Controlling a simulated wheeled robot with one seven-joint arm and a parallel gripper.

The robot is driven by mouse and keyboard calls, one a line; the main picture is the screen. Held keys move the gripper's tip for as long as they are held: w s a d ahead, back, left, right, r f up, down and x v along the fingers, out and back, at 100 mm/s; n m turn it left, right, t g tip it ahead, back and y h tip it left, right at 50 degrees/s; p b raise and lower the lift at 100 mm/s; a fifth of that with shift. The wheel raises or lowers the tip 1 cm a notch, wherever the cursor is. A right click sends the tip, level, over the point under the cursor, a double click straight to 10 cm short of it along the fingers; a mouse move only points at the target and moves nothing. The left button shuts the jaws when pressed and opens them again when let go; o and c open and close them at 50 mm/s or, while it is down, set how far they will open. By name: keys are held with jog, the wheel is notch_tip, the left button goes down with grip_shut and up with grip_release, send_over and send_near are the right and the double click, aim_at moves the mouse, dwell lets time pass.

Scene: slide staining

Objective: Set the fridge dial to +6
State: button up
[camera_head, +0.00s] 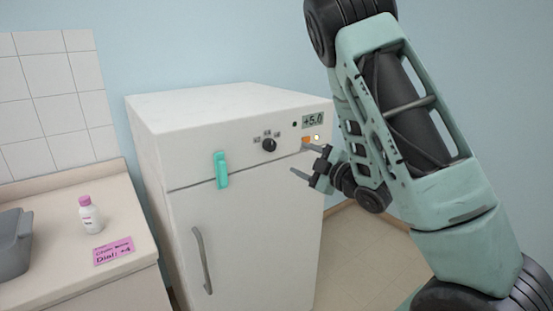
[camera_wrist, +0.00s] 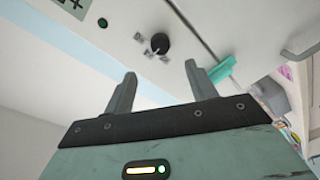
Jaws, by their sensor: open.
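The white fridge (camera_head: 255,215) has a small black dial (camera_head: 269,145) on its upper front panel, with small grey labels around it. A display (camera_head: 313,121) at the panel's upper right reads +5.0. My gripper (camera_head: 306,160) is open and empty, in front of the panel, to the right of the dial and slightly lower. In the wrist view the dial (camera_wrist: 160,43) lies beyond and between the two open fingertips (camera_wrist: 160,78), apart from them. The labels are too small to read.
A teal latch (camera_head: 221,170) and a grey door handle (camera_head: 202,260) stick out of the fridge front. An orange button and a lit white one sit under the display. On the left counter (camera_head: 130,205) are a bottle (camera_head: 90,215), a pink note (camera_head: 113,250) and a grey bin (camera_head: 12,245).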

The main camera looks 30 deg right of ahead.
aim_at(273, 146)
jog(key=w+p, duration=0.1)
jog(key=w, duration=0.2)
jog(key=w+a+p, duration=0.1)
jog(key=w, duration=0.3)
jog(key=w+p, duration=0.1)
jog(key=w, duration=0.3)
jog(key=shift+a, duration=0.3)
jog(key=shift+c, duration=0.3)
jog(key=c, duration=0.9)
